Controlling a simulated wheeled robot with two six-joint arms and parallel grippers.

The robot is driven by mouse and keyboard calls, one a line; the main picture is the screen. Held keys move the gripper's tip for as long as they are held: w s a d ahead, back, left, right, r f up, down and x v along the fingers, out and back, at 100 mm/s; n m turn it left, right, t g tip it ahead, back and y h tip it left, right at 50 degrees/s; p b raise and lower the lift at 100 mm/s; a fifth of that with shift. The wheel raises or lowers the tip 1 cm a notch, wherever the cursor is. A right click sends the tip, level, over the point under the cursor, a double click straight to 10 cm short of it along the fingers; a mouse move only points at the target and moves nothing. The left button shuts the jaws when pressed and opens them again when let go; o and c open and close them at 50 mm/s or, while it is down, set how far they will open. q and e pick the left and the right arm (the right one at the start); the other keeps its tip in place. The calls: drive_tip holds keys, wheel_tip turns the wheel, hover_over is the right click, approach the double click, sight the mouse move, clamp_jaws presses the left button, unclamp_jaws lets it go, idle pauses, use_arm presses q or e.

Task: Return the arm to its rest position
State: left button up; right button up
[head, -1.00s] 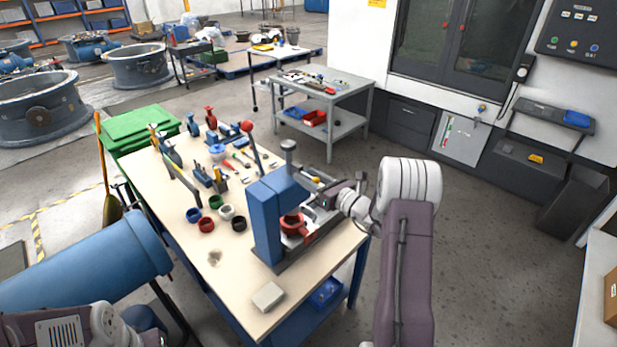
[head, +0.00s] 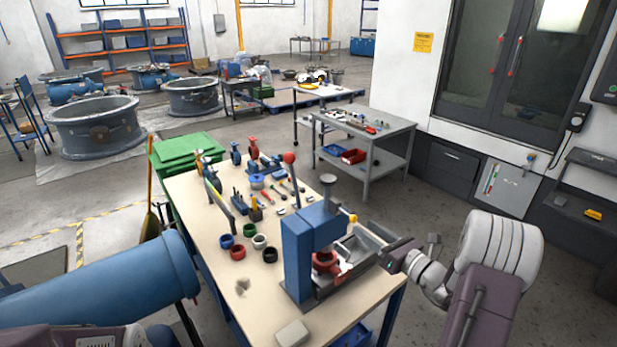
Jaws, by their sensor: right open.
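My right gripper (head: 384,256) is at the right side of the workbench (head: 207,192), just right of the blue press (head: 298,262). It is open, and I see nothing held in it. Its finger tips are small and hard to make out against the grey fixture. My right arm comes in from the lower right with its wrist bent toward the bench. A red valve body (head: 325,262) sits in the press, apart from the gripper. Part of my left arm shows at the lower left corner; its gripper is out of view.
A large blue cylinder (head: 100,287) lies across the lower left. Coloured rings (head: 249,231) and tools lie on the bench. A grey cart (head: 385,140) stands behind. The floor (head: 440,190) between bench and the dark-doored machine (head: 480,60) is clear.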

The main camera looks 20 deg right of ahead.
drive_tip(key=s+a+f+n+g+y, duration=0.2)
drive_tip(key=s+a+f+n+g, duration=0.2)
drive_tip(key=s+a+n+g, duration=0.45)
drive_tip(key=s+a+f+n+g+y, duration=0.2)
drive_tip(key=s+a+f+n+g, duration=0.3)
drive_tip(key=a, duration=0.7)
drive_tip(key=s+d+f+n+g+h, duration=0.2)
drive_tip(key=s+f+n+g+h, duration=0.3)
drive_tip(key=s+n, duration=0.5)
drive_tip(key=d+n+t+h, duration=0.1)
drive_tip(key=n, duration=0.2)
drive_tip(key=w+d+n+t+h, duration=0.1)
drive_tip(key=n+h, duration=0.1)
drive_tip(key=n, duration=0.2)
drive_tip(key=w+d+n+t+h, duration=0.1)
drive_tip(key=d+n+h, duration=0.1)
drive_tip(key=n, duration=0.1)
drive_tip(key=shift+w+r+n, duration=0.15)
drive_tip(key=shift+r+n, duration=0.1)
drive_tip(key=shift+r, duration=0.05)
